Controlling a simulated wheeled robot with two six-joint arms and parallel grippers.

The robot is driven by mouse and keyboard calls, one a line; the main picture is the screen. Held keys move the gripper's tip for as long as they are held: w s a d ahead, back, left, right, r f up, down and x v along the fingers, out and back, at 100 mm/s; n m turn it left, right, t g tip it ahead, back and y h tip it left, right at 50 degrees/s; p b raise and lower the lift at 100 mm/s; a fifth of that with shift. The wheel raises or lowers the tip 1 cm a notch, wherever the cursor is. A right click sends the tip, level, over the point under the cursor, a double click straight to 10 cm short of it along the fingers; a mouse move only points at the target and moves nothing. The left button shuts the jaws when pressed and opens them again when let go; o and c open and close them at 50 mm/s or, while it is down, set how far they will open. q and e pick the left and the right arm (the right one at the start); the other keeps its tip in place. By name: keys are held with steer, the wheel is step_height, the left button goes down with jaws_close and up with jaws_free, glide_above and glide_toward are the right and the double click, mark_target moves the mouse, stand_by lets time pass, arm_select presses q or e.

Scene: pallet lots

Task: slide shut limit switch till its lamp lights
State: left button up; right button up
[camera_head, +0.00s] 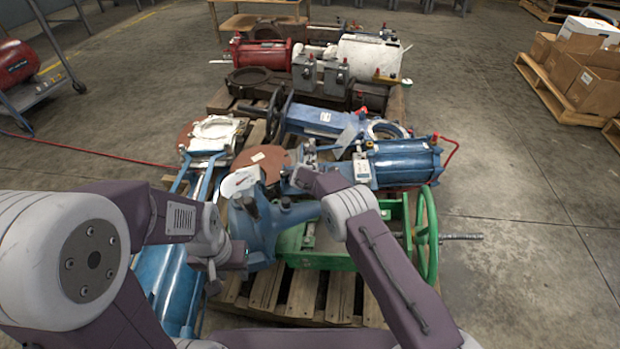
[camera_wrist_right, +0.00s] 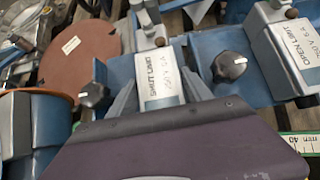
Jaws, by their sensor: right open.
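In the right wrist view, the shut limit switch (camera_wrist_right: 160,82) is a small grey box with a white label reading "SHUT LIMIT". A small dull brown lamp (camera_wrist_right: 160,42) sits at its far end and looks unlit. My right gripper (camera_wrist_right: 161,90) is open, with one finger on each side of the box; whether they touch it, I cannot tell. A black knob stands on each side of the switch, the left one (camera_wrist_right: 95,95) and the right one (camera_wrist_right: 228,66). My left gripper (camera_head: 212,279) hangs low at the pallet's left in the head view; its fingers are too small to read.
The open limit switch (camera_wrist_right: 285,52) is to the right in the wrist view, near a scale strip (camera_wrist_right: 302,143). A blue actuator (camera_head: 400,160), a green frame with handwheel (camera_head: 428,235) and a rust-brown disc (camera_head: 268,160) crowd the pallet. Open floor (camera_head: 530,240) lies to the right.

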jaws_close()
steer(key=shift+d+r+p, duration=0.2)
steer(key=shift+d+p, duration=0.1)
steer(key=shift+p, duration=0.35)
steer(key=shift+d+f, duration=0.15)
jaws_free()
steer(key=shift+s+r+p, duration=0.3)
steer(key=shift+r+p, duration=0.05)
steer(key=shift+r, duration=0.15)
steer(key=p+v, duration=0.2)
steer(key=v, duration=0.4)
steer(key=shift+s+r, duration=0.2)
steer(key=shift+s, duration=0.15)
steer(key=shift+s+r+p, duration=0.35)
steer(key=shift+s+r, duration=0.05)
steer(key=shift+s, duration=0.05)
